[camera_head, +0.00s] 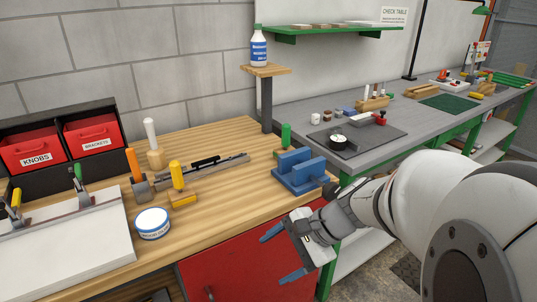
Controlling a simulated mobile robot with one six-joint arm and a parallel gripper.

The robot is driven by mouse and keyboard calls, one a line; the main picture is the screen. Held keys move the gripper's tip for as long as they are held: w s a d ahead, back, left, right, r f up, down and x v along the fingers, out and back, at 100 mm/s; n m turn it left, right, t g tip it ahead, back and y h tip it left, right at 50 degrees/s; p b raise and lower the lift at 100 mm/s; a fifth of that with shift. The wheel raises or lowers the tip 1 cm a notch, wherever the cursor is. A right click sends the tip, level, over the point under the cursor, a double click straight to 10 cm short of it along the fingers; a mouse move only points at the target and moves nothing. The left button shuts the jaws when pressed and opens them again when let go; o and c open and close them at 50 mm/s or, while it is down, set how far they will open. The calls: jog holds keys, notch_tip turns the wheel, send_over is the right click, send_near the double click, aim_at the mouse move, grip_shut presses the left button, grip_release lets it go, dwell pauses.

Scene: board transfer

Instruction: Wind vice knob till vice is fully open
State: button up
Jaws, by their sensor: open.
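A blue vice (299,172) sits near the right front edge of the wooden bench (230,150). Two upright blue jaws show, with a gap between them. The knob cannot be clearly made out; a dark part shows at the vice's right front, close to my arm. My gripper (271,256) is open and empty, with its two blue-tipped fingers spread. It is in front of the bench edge, in front of and below the vice, apart from it. My arm comes in from the right.
A green-handled tool (286,137) stands just behind the vice. A bottle (258,46) stands on a post shelf behind. A round tin (153,223), yellow-handled tools (177,175) and red bins (32,150) are to the left. A grey bench (420,120) extends to the right.

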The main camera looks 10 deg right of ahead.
jog(key=w+d+f+m+t+y+b, duration=0.2)
jog(key=w+d+m+t+b, duration=0.15)
jog(key=w+m, duration=0.3)
jog(key=m+t+h+b, duration=0.3)
jog(key=m+t+h, duration=0.3)
jog(key=m+t, duration=0.8)
send_near(333, 194)
jog(key=w+r+m+g, duration=0.2)
jog(key=w+g, duration=0.1)
jog(key=shift+t+y, duration=0.25)
jog(key=shift+y, duration=0.05)
jog(key=x, duration=0.7)
jog(key=shift+w+a+r, duration=0.1)
jog(key=shift+w+r, duration=0.05)
jog(key=shift+w, duration=0.15)
jog(key=c, duration=0.9)
jog(key=shift+a, duration=0.35)
jog(key=shift+c, duration=0.2)
jog(key=shift+d+b, duration=0.3)
